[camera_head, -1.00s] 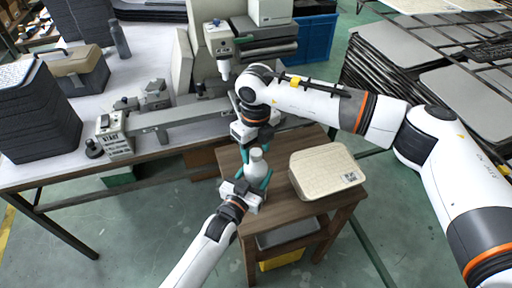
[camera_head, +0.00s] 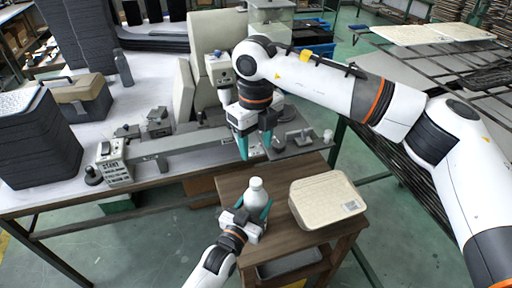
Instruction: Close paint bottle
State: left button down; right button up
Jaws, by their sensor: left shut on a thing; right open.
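A small white bottle (camera_head: 256,190) stands upright at the front left of the small wooden table (camera_head: 285,220). My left gripper (camera_head: 254,208) is shut on the bottle's body from the near side, with teal fingers on either side. The bottle's top is pale and rounded. I cannot tell whether a separate cap sits on it. My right gripper (camera_head: 256,146) is open above and behind the bottle, its teal fingers pointing down and apart.
A beige case (camera_head: 327,198) lies on the table right of the bottle. Behind is a long workbench (camera_head: 150,185) with a machine and a grey toolbox (camera_head: 80,97). A small white piece (camera_head: 327,136) stands on the metal plate at the bench's right.

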pick_arm(q)
jog(key=shift+c, duration=1.9)
grip_release()
jog(key=b+v, duration=0.1)
jog(key=v, duration=1.1)
